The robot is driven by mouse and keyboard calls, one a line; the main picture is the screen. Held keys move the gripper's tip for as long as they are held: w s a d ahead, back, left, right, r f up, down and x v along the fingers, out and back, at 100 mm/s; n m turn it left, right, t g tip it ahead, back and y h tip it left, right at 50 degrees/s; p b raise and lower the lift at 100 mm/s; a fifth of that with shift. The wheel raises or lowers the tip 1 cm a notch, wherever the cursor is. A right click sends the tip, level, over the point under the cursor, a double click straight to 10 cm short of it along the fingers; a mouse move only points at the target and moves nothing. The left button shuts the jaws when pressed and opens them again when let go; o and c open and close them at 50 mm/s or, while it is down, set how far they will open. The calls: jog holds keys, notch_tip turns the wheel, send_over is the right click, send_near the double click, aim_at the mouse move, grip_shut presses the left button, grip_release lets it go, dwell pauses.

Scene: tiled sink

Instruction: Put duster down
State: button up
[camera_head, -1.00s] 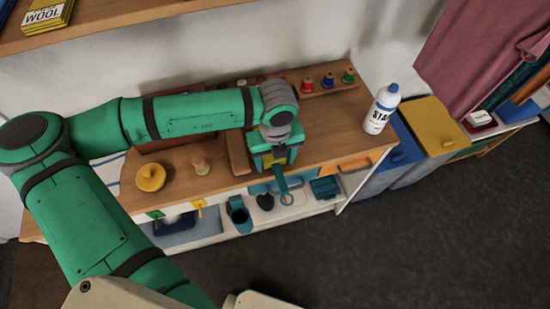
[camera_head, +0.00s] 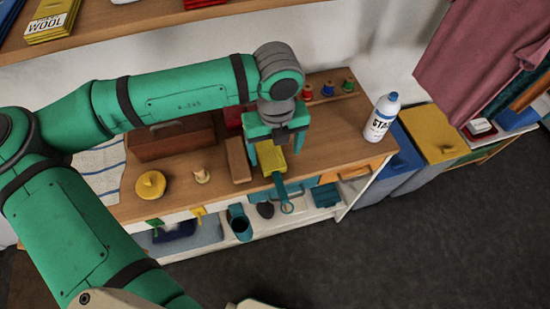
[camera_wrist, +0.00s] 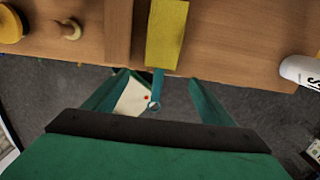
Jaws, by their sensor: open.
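The duster (camera_head: 297,163) has a yellow head and a teal handle with a ring at its end. Its head lies on the wooden worktop (camera_head: 225,205) near the front edge, and the handle sticks out past that edge. My gripper (camera_head: 276,160) is open just above the duster. In the wrist view the duster head (camera_wrist: 167,35) lies ahead of my open gripper (camera_wrist: 155,85), and its handle lies between the two fingers with clear space on each side.
A brown wooden block (camera_head: 238,160) lies just left of the duster. A yellow round object (camera_head: 150,186) and a small wooden knob (camera_head: 201,175) are further left. A white bottle (camera_head: 382,117) stands at the right end. Colored spools (camera_head: 327,90) stand at the back.

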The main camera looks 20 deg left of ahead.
jog(key=w+d+r+n+t+h, duration=0.1)
jog(key=w+d+r+t+h, duration=0.2)
jog(key=d, duration=0.7)
jog(key=w+d+r+t+h, duration=0.1)
jog(key=w+d+r+h, duration=0.3)
jog(key=d, duration=0.6)
jog(key=w+d+r+n+t+h, duration=0.5)
jog(key=d+r+n+t+h, duration=0.35)
jog(key=d+r+n, duration=0.2)
jog(key=s+a+f+n+t+y, duration=0.2)
jog(key=s+a+f+n+y, duration=0.15)
jog(key=f+n, duration=0.3)
jog(key=s+a+f+n+t+y, duration=0.2)
jog(key=s+a+f+n+y, duration=0.1)
jog(key=f+n+y, duration=0.3)
jog(key=s+a+f+n+t+y, duration=0.2)
jog(key=s+a+f+n+y, duration=0.15)
jog(key=f+n, duration=0.35)
jog(key=s+a+f+g, duration=0.1)
jog(key=s+a+f, duration=0.2)
jog(key=s, duration=0.5)
jog(key=s+a+f+m+g+y, duration=0.1)
jog(key=s+a+f, duration=0.2)
jog(key=s, duration=0.6)
jog(key=s+a+f+g+y, duration=0.1)
jog(key=s+a+f, duration=0.1)
jog(key=s+f, duration=0.4)
jog(key=s, duration=0.3)
jog(key=shift+a+f+m, duration=0.4)
